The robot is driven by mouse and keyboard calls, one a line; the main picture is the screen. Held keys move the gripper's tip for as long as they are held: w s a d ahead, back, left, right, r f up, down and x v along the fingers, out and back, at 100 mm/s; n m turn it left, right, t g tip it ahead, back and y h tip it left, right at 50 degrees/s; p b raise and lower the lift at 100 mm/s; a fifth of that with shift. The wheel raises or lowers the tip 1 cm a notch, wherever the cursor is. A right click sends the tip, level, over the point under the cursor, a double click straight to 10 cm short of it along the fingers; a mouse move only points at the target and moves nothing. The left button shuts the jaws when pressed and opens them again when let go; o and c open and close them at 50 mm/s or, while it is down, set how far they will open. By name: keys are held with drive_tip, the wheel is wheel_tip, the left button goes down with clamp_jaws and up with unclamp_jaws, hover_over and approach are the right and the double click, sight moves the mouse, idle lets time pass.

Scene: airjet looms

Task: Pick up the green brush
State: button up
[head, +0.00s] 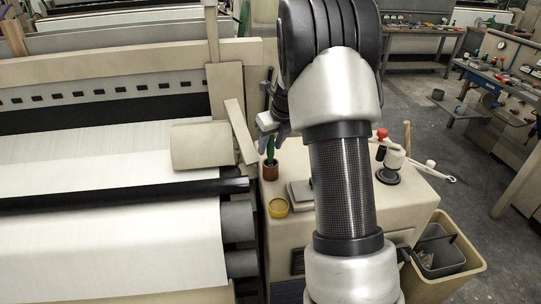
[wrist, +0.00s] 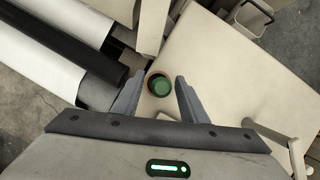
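A slim green upright thing, which I take for the green brush (head: 270,151), stands in or on a small reddish-brown base (head: 270,172) on the cream cabinet top, close to the loom. In the wrist view the green brush (wrist: 160,85) shows from above as a round green shape with a brown rim. My gripper (head: 267,125) is just above it in the head view. In the wrist view my gripper (wrist: 159,81) is open, with one finger to each side of the green shape. I cannot tell whether the fingers touch it or how far above it they are.
The loom (head: 190,145) stands directly left of the brush. A yellow jar (head: 279,209) and a grey flat device (head: 300,194) are nearby on the cabinet. A black round-based item (head: 387,176) and a white wrench-like tool (head: 438,173) lie right. A bin (head: 465,259) stands beside the cabinet.

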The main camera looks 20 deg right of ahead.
drive_tip(key=shift+w+f, duration=0.1)
drive_tip(key=shift+f, duration=0.05)
drive_tip(key=shift+c, duration=0.4)
clamp_jaws()
